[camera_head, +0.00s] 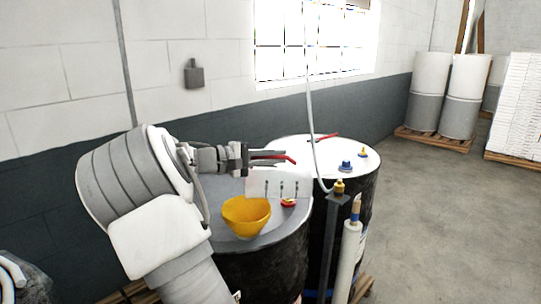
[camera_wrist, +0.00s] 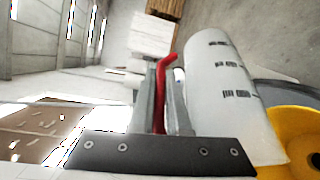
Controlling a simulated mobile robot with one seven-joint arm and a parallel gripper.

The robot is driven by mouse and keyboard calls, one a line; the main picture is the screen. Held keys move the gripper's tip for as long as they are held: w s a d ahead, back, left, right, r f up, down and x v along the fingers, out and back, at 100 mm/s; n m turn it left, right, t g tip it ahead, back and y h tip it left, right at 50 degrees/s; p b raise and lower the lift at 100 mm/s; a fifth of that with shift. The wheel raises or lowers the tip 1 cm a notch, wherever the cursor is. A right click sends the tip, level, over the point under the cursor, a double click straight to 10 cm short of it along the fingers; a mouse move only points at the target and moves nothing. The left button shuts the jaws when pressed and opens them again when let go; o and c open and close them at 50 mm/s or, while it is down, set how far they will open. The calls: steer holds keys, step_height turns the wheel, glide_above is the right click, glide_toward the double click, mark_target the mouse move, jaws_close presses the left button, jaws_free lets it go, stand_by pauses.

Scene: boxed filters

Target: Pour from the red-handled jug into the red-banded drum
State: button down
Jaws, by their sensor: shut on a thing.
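My gripper (camera_head: 268,158) is shut on the red handle (camera_wrist: 162,85) of a whitish jug (camera_head: 277,184). The jug hangs just below the fingers and looks tipped on its side, its dark marks in a row sideways. In the wrist view the jug (camera_wrist: 221,75) lies right of the fingers. Its mouth cannot be made out. A yellow funnel (camera_head: 246,215) stands on the near dark drum (camera_head: 270,262), below and left of the jug; it also shows in the wrist view (camera_wrist: 285,125). No red band shows clearly on either drum. I cannot see any liquid.
A second dark drum with a white top (camera_head: 310,150) stands behind, with a blue cap (camera_head: 346,166) on it. A red cap (camera_head: 288,203) sits near the funnel. A post with a hose (camera_head: 338,215) stands in front. Open floor (camera_head: 440,230) lies to the right.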

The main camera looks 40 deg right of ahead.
steer(key=shift+s+d, duration=0.1)
stand_by(0.3)
steer(key=shift+s+d+f+m+t+y, duration=0.25)
steer(key=shift+s+d+y, duration=0.15)
steer(key=shift+y, duration=0.2)
steer(key=shift+s+d+f+m+t+y, duration=0.2)
steer(key=shift+s+d+y, duration=0.1)
steer(key=shift+d+y, duration=0.25)
steer(key=shift+s+d+r+y+p, duration=0.35)
steer(key=shift+r+y+p, duration=0.1)
steer(key=shift+p, duration=0.3)
steer(key=shift+s+d+r+m+t+y+p, duration=0.15)
steer(key=shift+d+m+t+y+p, duration=0.15)
steer(key=shift+t+y+p, duration=0.15)
